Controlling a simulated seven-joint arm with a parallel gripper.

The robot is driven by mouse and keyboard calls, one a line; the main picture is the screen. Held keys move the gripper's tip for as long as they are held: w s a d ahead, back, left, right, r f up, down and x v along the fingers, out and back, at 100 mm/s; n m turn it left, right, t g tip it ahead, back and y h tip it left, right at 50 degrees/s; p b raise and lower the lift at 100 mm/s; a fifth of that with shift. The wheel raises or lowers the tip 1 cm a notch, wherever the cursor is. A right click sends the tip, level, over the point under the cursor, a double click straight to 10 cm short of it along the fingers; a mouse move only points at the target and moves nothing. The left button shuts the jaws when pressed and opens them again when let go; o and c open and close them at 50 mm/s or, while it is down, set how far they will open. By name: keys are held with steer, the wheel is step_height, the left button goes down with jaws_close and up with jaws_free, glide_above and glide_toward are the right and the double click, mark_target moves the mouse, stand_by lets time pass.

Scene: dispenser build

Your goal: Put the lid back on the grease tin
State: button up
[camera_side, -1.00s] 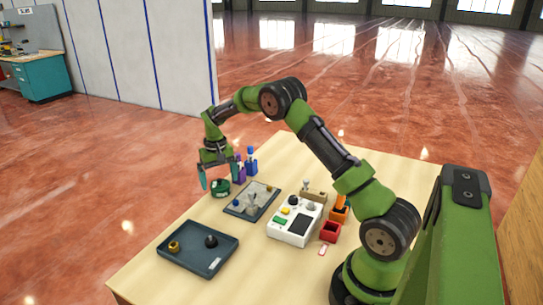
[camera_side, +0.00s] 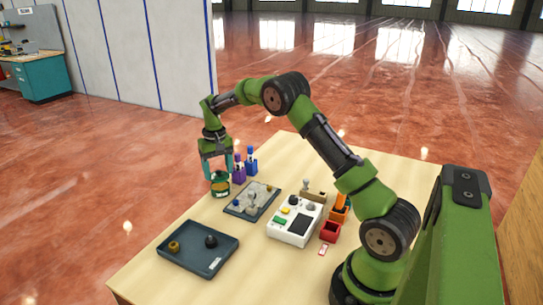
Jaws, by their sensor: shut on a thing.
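The grease tin (camera_side: 220,190) is a small dark green round tin near the far left edge of the wooden table. An amber-coloured band shows at its upper part. My gripper (camera_side: 219,173) points down right over the tin, with its teal fingers on either side of a dark green top piece that looks like the lid (camera_side: 220,175). The fingers are shut on it. At this size I cannot tell whether the lid touches the tin or is just above it.
Purple (camera_side: 239,170) and blue (camera_side: 251,163) bottles stand close to the right of my gripper. A grey tray (camera_side: 233,209) with small parts lies in front. Nearer are a dark tray (camera_side: 193,262), a white device (camera_side: 290,232) and a red bin (camera_side: 330,232).

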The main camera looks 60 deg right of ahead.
mark_target(218, 171)
step_height(218, 171, up, 6)
steer(key=shift+f, duration=4.35)
steer(key=shift+f, duration=0.1)
steer(key=o, duration=1.2)
steer(key=shift+o, duration=0.2)
steer(key=shift+r, duration=3.5)
